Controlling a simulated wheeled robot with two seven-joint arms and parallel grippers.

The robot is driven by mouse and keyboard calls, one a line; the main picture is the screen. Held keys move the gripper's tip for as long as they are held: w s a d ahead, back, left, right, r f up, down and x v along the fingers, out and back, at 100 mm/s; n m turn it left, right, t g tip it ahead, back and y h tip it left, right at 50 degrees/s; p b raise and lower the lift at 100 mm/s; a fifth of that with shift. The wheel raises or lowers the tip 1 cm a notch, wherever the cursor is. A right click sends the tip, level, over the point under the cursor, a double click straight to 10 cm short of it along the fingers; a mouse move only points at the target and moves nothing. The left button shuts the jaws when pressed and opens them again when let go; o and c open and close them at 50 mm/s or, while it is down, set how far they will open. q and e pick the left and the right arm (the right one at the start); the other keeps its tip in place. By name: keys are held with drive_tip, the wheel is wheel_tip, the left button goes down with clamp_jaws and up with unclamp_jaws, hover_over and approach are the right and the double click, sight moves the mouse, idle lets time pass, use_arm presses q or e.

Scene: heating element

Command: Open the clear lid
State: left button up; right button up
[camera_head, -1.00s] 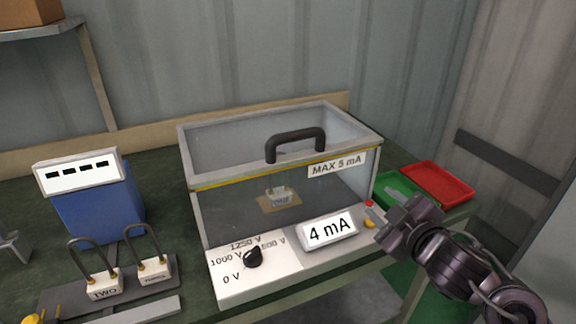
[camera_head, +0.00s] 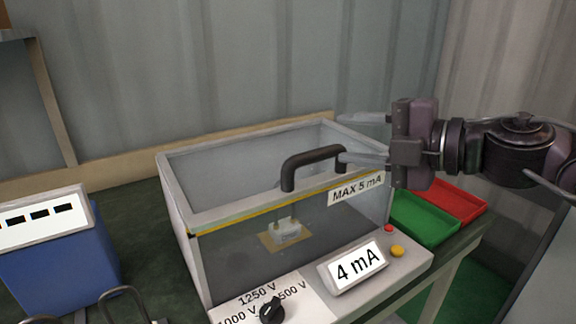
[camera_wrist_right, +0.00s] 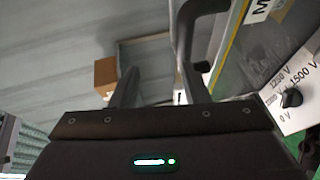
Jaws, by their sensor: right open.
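The clear lid (camera_head: 222,212) lies closed on top of the test box, with a black handle (camera_head: 312,160) standing up at its front edge. My right gripper (camera_head: 346,138) is open and reaches in from the right. Its lower finger overlaps the handle's right end in the head view; its upper finger is above and behind. In the right wrist view the handle (camera_wrist_right: 196,18) is close to the right finger of the gripper (camera_wrist_right: 160,82). I cannot tell whether they touch. My left gripper is not in view.
The box front carries a "4 mA" display (camera_head: 357,266), a black voltage knob (camera_head: 271,309), a red button (camera_head: 389,228) and a yellow button (camera_head: 397,251). Green (camera_head: 425,222) and red (camera_head: 459,201) trays sit to the right. A blue meter (camera_head: 60,262) stands left. A corrugated wall is behind.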

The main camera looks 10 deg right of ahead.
sight(321, 156)
drive_tip(key=f+b, duration=0.1)
drive_tip(key=f, duration=0.1)
drive_tip(key=w+f+b, duration=0.1)
drive_tip(key=shift+a+f+b, duration=0.3)
drive_tip(key=shift+a+f, duration=0.05)
drive_tip(key=shift+a, duration=0.05)
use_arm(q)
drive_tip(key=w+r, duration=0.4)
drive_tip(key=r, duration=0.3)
use_arm(e)
drive_tip(key=shift+s, duration=0.1)
drive_tip(key=shift+r, duration=0.15)
drive_tip(key=p+x, duration=0.2)
drive_tip(key=p, duration=0.2)
drive_tip(key=shift+a, duration=0.2)
drive_tip(key=p+x, duration=0.2)
drive_tip(key=x, duration=0.2)
drive_tip(key=shift+w+a, duration=0.1)
drive_tip(key=shift+w, duration=0.25)
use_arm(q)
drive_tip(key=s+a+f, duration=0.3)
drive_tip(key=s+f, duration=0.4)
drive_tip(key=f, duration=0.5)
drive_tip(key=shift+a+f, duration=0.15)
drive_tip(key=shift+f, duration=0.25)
use_arm(e)
drive_tip(key=shift+w+a+f, duration=0.3)
drive_tip(key=shift+w+a, duration=0.05)
drive_tip(key=shift+c, duration=0.3)
clamp_jaws()
